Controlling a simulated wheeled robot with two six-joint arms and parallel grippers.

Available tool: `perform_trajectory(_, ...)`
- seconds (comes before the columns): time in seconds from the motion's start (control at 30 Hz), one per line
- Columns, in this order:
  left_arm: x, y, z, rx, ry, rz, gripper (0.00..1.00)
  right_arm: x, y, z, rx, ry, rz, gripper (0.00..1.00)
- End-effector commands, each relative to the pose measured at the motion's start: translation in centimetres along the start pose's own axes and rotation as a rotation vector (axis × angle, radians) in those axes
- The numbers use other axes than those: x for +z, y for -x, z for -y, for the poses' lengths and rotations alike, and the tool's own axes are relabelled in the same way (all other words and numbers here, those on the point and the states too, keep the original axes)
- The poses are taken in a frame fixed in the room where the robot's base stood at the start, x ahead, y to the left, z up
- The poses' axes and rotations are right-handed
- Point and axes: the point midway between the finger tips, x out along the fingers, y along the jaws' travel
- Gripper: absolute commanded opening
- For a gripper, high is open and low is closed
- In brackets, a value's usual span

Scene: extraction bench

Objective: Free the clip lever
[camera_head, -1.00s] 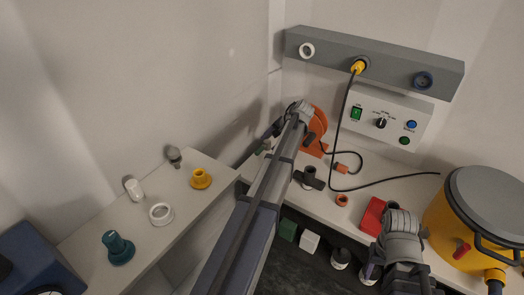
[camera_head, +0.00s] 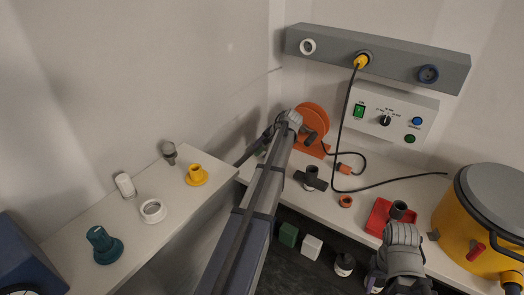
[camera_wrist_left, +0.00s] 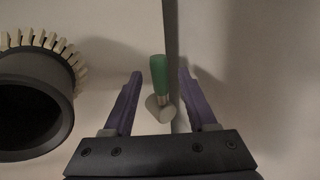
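The clip lever (camera_wrist_left: 158,72) shows in the left wrist view as a short green handle on a metal stem with a pale rounded base. My left gripper (camera_wrist_left: 160,76) is open, with one purple finger on each side of the lever and a gap to both. In the head view a small bit of green (camera_head: 261,153) shows by my left gripper (camera_head: 266,140), which is largely hidden behind my arm. My right gripper (camera_head: 372,281) is low at the right, partly cut off, and its opening cannot be judged.
A dark round opening with a pale toothed ring (camera_wrist_left: 50,45) lies left of the lever. An orange reel (camera_head: 312,121) stands beside my left wrist. A red tray (camera_head: 378,217), a yellow drum (camera_head: 450,225) and a black cable (camera_head: 390,181) occupy the right bench.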

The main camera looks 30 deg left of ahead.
Motion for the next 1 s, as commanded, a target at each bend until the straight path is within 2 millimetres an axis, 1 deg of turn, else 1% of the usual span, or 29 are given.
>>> perform_trajectory(0.03, 0.00, 0.01, -0.01, 0.000, 0.000, 0.000, 0.51, 0.00, 0.00, 0.00, 0.000, 0.000, 0.000, 0.50)
perform_trajectory(0.07, 0.01, 0.01, -0.01, 0.000, 0.000, 0.000, 0.47, 0.00, 0.00, 0.00, 0.000, 0.000, 0.000, 0.50)
perform_trajectory(0.4, 0.01, 0.01, -0.02, 0.000, 0.000, 0.000, 0.09, 0.00, 0.00, 0.00, 0.000, 0.000, 0.000, 0.50)
perform_trajectory(0.5, 0.01, 0.01, -0.03, 0.000, 0.000, 0.000, 0.00, 0.00, 0.00, 0.00, 0.000, 0.000, 0.000, 0.50)
perform_trajectory(1.0, 0.01, 0.01, -0.04, 0.001, 0.000, 0.000, 0.00, 0.00, -0.01, 0.00, 0.000, 0.000, 0.000, 0.50)
